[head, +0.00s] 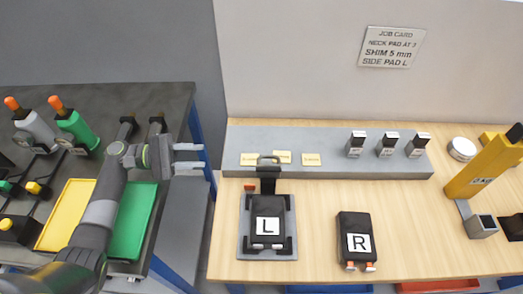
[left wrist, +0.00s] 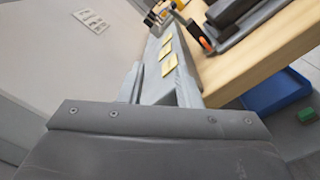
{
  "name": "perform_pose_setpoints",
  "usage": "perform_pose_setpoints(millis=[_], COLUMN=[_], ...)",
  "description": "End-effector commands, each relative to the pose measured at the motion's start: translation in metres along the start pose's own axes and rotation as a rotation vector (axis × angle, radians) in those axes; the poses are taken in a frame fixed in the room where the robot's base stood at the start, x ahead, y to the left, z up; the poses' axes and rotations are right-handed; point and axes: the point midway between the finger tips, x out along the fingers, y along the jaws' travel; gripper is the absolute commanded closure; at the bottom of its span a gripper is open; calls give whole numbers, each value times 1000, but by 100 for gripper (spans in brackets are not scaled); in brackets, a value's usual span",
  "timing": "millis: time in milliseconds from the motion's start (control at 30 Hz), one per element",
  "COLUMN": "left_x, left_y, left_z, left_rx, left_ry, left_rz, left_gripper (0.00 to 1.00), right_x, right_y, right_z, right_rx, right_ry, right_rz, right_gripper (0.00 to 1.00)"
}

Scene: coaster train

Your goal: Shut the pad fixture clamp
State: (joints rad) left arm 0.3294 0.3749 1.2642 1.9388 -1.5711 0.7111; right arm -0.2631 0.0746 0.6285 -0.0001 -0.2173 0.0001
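The pad fixture is a grey plate (head: 243,248) on the wooden bench, with a black pad marked L (head: 268,205) lying in it between black corner stops. Its black clamp (head: 268,180) stands upright at the back edge of the plate, with a grey loop at its top. In the left wrist view part of the fixture (left wrist: 240,18) shows at the top, with an orange-red tip (left wrist: 206,44) beside it. My left gripper (head: 203,157) is open and empty, left of the bench and apart from the clamp. My right gripper is not in view.
A black pad marked R (head: 358,239) lies right of the fixture. A grey shelf (head: 230,150) with yellow labels and several black-and-white blocks runs along the back. A yellow post (head: 480,170) stands at right. The dark left table holds yellow (head: 66,215) and green (head: 135,220) trays.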

Motion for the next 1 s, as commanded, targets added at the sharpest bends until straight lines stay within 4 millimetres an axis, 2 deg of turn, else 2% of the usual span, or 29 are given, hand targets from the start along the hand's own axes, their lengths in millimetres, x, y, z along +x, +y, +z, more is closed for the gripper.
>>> perform_pose_setpoints(millis=[200, 300, 433, 600, 667, 800, 1000], left_x=[28, 49, 78, 116, 128, 152, 170], left_y=[3, 2, 2, 2, 1, 1, 1], left_z=[2, 2, 2, 2, 2, 1, 1], left_rx=[1, 0, 0, 1, 1, 2, 1], left_ry=[-5, -6, -5, -4, -5, -4, -1], left_rz=[4, 3, 3, 3, 3, 2, 0], left_gripper=[69, 69, 69, 69, 69, 69, 69], right_x=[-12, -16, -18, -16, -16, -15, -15], right_y=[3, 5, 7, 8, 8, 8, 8], right_z=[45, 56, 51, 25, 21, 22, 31], right_rx=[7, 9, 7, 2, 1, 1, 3], right_ry=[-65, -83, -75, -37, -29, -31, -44], right_rz=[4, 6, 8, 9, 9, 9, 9], right_gripper=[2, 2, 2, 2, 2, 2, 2])
